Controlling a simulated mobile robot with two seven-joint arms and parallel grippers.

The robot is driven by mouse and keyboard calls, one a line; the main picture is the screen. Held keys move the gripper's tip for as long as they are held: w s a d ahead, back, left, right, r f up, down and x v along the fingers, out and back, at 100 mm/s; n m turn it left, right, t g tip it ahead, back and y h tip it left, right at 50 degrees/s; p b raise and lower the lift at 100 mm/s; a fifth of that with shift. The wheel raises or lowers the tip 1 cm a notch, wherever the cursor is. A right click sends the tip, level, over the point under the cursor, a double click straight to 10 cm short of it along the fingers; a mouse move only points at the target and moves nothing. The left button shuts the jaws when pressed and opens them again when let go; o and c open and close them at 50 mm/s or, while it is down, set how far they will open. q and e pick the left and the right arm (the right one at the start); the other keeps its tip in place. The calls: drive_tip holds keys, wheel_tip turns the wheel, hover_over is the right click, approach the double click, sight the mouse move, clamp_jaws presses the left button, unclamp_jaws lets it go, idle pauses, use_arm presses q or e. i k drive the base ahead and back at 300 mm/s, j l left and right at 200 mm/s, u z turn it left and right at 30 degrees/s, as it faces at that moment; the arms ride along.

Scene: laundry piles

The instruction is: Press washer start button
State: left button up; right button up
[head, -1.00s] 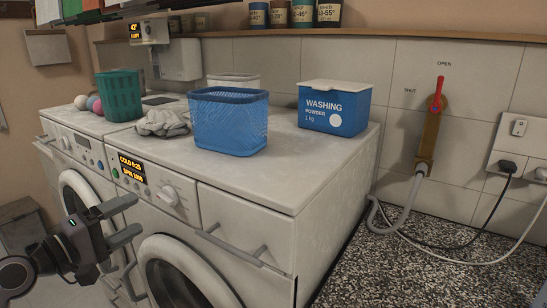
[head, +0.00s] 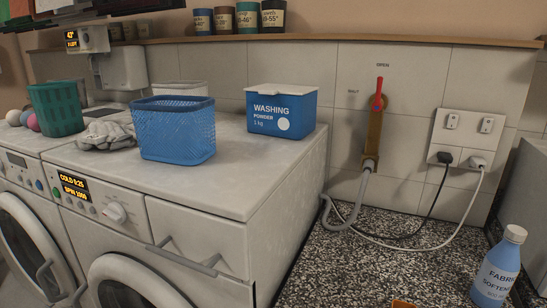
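The near washer (head: 190,225) is white with a front door, a dial (head: 115,212) and a lit display (head: 74,188) reading "COLD 0:25" and "SPIN 1000". Small buttons (head: 55,192) sit beside and below the display. I cannot tell which is the start button. A second white machine (head: 14,185) stands to its left, partly cut off by the picture's edge. Neither gripper shows in the head view now.
A blue basket (head: 173,130), a grey cloth (head: 106,136) and a washing powder box (head: 282,112) are on the machine tops. A red-handled water valve (head: 378,100) points up toward "OPEN". A fabric softener bottle (head: 497,268) stands at lower right.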

sight(56, 193)
drive_tip(key=u, duration=1.35)
drive_tip(key=i+j+u, duration=0.45)
drive_tip(key=j, duration=0.15)
